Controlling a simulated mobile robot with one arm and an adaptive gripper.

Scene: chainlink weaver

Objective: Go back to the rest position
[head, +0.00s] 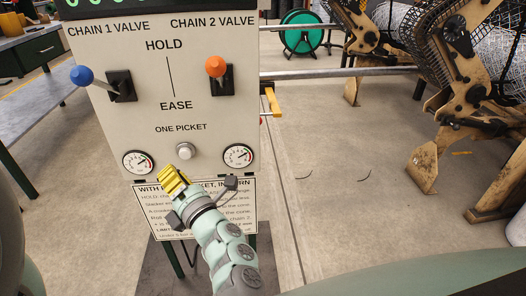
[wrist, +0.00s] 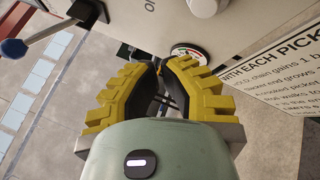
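My gripper (head: 172,176) has yellow ribbed fingers and is in front of the lower part of a pale control panel (head: 140,95). It is just below and left of the round grey button (head: 185,150), and I cannot tell whether they touch. In the wrist view the fingers (wrist: 160,63) arch inward with their tips close together and nothing held between them. The blue-knobbed lever (head: 83,76) sticks out to the left. The orange-knobbed lever (head: 216,67) stands on the right.
Two gauges (head: 138,161) (head: 238,155) flank the button. A printed instruction sheet (head: 225,212) is below, partly hidden by my arm. Yellow machinery (head: 455,85) stands at right, a green reel (head: 301,33) at the back, a bench (head: 50,100) at left. Floor right of the panel is mostly clear.

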